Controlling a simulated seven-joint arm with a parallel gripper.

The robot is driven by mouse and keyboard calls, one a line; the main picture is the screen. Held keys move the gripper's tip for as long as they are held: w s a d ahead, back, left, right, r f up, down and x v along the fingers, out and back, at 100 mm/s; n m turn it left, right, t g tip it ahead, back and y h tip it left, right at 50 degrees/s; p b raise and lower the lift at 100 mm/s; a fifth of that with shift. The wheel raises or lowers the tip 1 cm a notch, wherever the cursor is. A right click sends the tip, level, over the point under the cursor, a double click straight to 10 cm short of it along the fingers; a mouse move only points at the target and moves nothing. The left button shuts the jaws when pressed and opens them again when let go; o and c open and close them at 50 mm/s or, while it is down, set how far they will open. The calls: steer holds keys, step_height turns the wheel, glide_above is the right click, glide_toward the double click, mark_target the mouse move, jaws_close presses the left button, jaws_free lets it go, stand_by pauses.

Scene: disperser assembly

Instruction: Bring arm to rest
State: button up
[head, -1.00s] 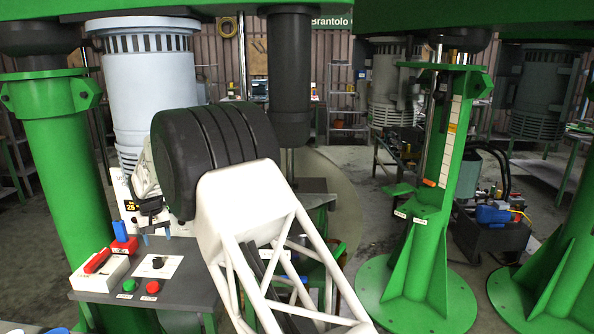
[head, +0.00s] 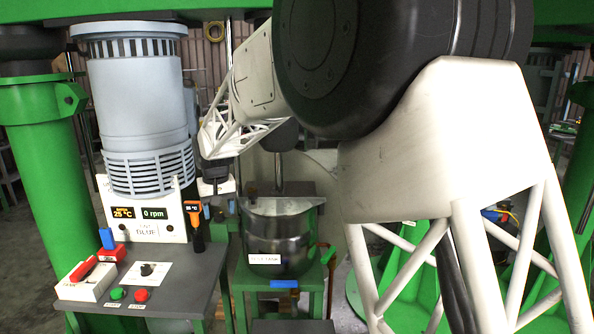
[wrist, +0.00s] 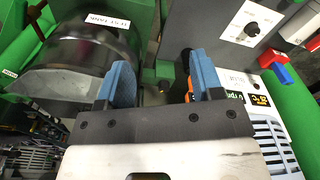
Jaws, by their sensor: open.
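My gripper (wrist: 162,82) shows in the wrist view with its two blue fingertips spread apart and nothing between them. In the head view, my arm reaches in from the right, and its wrist end hangs above and left of the steel test tank (head: 280,240). The fingertips are too small to make out there. The tank also shows at the upper left of the wrist view (wrist: 85,60). The control panel with its displays (head: 148,215) stands left of my gripper in the head view.
A grey control table (head: 185,285) holds a red-handled switch (head: 84,268), a knob plate (head: 147,272) and green and red buttons. An orange-and-black handheld device (head: 195,222) stands at the panel's right edge. Green columns (head: 45,160) flank the scene. A large motor (head: 135,90) rises behind the panel.

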steer(key=s+d+r+m+t, duration=0.1)
steer(key=s+d+r, duration=0.2)
steer(key=s+d, duration=0.8)
steer(key=s+d+r+m, duration=0.2)
steer(key=s+d+r, duration=0.2)
steer(key=s+d, duration=0.75)
steer(key=s+d+f+m, duration=0.1)
steer(key=s+d+f, duration=0.2)
steer(key=s+d, duration=0.6)
steer(key=s+d+f+m, duration=0.1)
steer(key=s+d+f, duration=0.3)
steer(key=s+d, duration=0.5)
steer(key=s, duration=0.4)
steer(key=shift+t+h, duration=0.3)
steer(key=shift+t, duration=0.1)
